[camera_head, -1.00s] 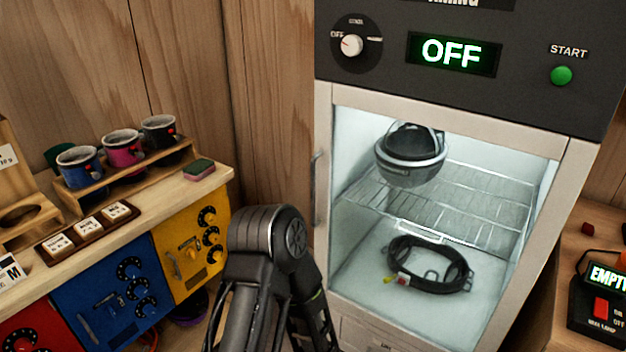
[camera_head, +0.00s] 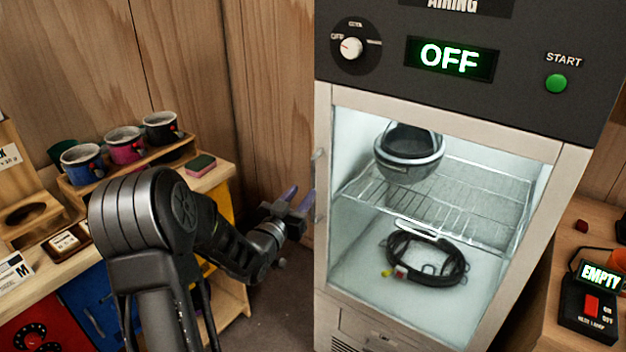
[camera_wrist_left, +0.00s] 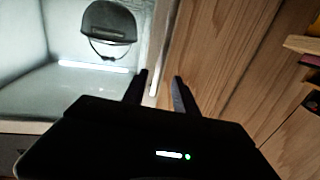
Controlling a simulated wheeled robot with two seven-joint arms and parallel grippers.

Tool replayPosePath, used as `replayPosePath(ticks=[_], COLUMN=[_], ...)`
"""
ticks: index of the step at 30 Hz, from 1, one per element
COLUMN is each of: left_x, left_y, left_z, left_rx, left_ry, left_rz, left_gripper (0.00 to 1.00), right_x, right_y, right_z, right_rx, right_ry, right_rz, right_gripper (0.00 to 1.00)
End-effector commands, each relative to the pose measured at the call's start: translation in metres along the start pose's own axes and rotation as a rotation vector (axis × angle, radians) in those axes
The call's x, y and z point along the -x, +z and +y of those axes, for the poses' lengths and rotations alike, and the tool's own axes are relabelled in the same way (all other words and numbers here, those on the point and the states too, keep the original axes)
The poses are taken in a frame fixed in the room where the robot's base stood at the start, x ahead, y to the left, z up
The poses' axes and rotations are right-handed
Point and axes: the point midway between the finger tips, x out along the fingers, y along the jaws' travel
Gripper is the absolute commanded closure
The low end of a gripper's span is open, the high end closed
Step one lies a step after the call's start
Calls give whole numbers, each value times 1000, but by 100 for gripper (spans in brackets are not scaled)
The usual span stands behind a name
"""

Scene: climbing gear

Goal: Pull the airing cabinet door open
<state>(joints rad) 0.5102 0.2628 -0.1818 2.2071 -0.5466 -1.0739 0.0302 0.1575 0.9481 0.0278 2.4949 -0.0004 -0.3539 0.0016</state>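The airing cabinet door (camera_head: 322,275) has a pale frame and a clear pane and looks shut. Its upright handle (camera_head: 319,188) is on the left side of the frame. My left gripper (camera_head: 298,198) is just left of the handle, with its two fingers apart. In the left wrist view, the fingers (camera_wrist_left: 160,82) are spread, and a pale upright strip, perhaps the handle or door edge, runs between them. I cannot tell whether they touch it. A dark helmet (camera_head: 408,150) on a wire shelf and a coiled dark item (camera_head: 427,262) are inside. My right gripper is not in view.
The cabinet's control panel (camera_head: 400,90) reads OFF. A side table with a box reading EMPTY (camera_head: 590,305) is on the right. Floor shows between bench and cabinet.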

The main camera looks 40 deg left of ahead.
Motion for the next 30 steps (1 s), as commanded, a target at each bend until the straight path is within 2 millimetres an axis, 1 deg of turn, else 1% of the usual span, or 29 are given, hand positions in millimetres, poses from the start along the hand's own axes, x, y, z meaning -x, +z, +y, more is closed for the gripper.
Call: replayPosePath(ticks=[5, 8, 15, 18, 22, 29, 30], left_x=[-11, -24, -61, -72, -78, -78, -78], left_y=[-1, -1, -1, -1, 0, 1, 1], left_z=[1, 2, 2, 1, 1, 1, 1], left_rx=[0, 0, 0, 0, 0, 0, 0], left_ry=[2, 3, 3, 2, 1, 1, 1], left_rz=[-2, -3, -3, -1, -2, -2, -2], left_gripper=[66, 66, 66, 66, 66, 66, 69], right_x=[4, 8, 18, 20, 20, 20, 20], right_y=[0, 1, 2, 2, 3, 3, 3], right_z=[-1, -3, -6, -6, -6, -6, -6], right_rx=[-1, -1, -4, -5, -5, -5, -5], right_ry=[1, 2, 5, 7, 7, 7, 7], right_rz=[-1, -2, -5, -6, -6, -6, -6], right_gripper=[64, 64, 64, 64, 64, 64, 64])
